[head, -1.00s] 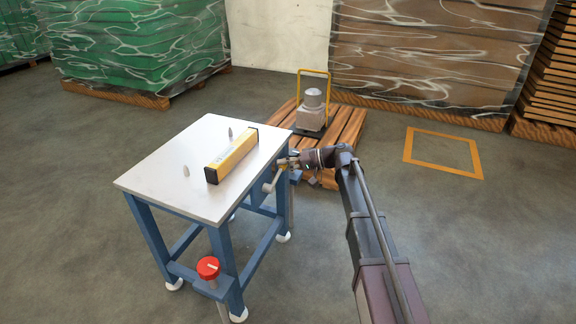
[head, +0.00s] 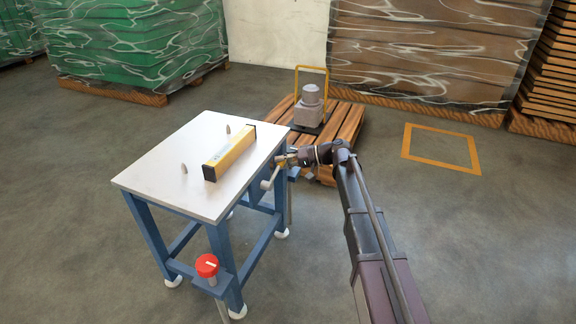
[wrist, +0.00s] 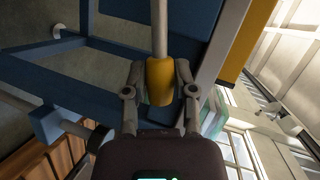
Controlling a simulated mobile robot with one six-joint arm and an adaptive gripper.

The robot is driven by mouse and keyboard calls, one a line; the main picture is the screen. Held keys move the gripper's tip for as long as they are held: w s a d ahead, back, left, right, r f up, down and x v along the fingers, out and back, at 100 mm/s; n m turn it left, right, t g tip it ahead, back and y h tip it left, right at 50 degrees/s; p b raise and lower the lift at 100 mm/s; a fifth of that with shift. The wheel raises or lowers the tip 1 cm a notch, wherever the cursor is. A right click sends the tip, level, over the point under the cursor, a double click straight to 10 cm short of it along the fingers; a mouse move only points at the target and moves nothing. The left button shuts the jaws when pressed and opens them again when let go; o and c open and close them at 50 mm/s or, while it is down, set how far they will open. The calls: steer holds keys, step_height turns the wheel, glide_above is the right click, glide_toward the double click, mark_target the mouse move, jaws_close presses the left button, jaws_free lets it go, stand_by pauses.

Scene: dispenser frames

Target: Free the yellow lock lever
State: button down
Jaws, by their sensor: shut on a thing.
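The yellow lock lever has a grey rod and a yellow grip (wrist: 160,80). It is at the right side of the blue-framed table (head: 205,137), below the white top. My gripper (head: 287,159) reaches it from the right. In the wrist view my gripper (wrist: 159,88) has one finger on each side of the yellow grip and is shut on it. The grey rod (wrist: 160,28) runs up from the grip out of the wrist view. The lever's mount is hard to make out.
A yellow bar (head: 230,153) and two small grey pegs are on the table top. A red knob (head: 207,265) sits on a bracket at the front leg. A wooden pallet (head: 346,128) with a grey machine (head: 308,106) stands behind. The floor right of my arm is clear.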

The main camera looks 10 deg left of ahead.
steer(key=s+d+r+m+t+h+p, duration=0.2)
steer(key=d+m+p, duration=0.7)
steer(key=m, duration=1.4)
steer(key=d+t+h, duration=0.1)
steer(key=t+h, duration=0.1)
steer(key=h, duration=0.2)
steer(key=shift+d+m+p, duration=0.3)
steer(key=shift+d+p, duration=0.05)
steer(key=shift+p, duration=0.05)
